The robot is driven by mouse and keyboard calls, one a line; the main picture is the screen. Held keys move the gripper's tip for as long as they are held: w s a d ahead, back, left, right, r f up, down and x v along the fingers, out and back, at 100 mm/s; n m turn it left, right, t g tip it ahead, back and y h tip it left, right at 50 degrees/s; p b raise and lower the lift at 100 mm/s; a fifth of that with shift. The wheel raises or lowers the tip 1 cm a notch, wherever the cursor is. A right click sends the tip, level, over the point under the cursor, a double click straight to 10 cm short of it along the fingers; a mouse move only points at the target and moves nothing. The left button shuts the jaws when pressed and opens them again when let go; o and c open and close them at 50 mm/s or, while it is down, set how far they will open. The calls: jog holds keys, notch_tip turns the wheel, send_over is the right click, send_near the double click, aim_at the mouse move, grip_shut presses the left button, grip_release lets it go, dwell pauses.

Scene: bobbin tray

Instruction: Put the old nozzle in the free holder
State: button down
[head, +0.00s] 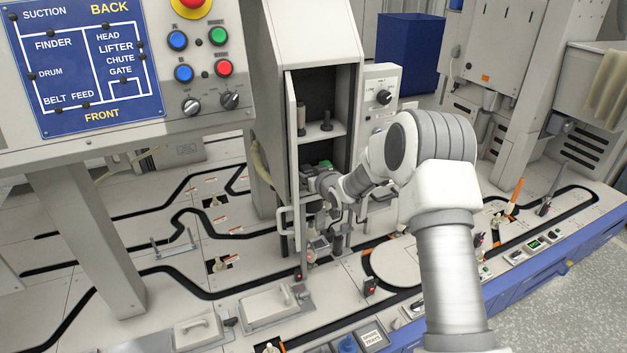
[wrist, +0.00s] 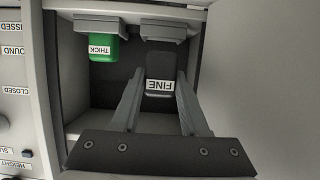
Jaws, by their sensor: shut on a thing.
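In the wrist view, my gripper (wrist: 161,80) has its two fingers on either side of a dark nozzle labelled FINE (wrist: 160,65) and is shut on it. The FINE nozzle is just below the right grey holder (wrist: 160,31) in the picture; I cannot tell whether it touches the holder. A green nozzle labelled THICK (wrist: 103,48) sits at the left grey holder (wrist: 94,24). In the head view, the green nozzle (head: 326,165) shows inside the open cabinet (head: 287,110), beside my wrist. My fingertips and the FINE nozzle are hard to make out there.
A shelf (head: 322,131) with dark bobbin-like parts is above. The cabinet door (head: 292,150) stands open at the left. A panel with a knob (head: 384,97) is at the right.

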aim_at(302, 166)
jog(key=w, duration=0.1)
jog(key=w+a, duration=0.1)
jog(key=w, duration=0.1)
jog(key=w+a, duration=0.1)
jog(key=shift+w, duration=0.15)
jog(key=shift+f+b, duration=0.4)
jog(key=shift+f, duration=0.2)
jog(key=shift+f, duration=0.2)
dwell(0.3)
jog(key=shift+f+b, duration=0.75)
jog(key=shift+b, duration=0.05)
jog(key=shift+c, duration=1.7)
grip_release()
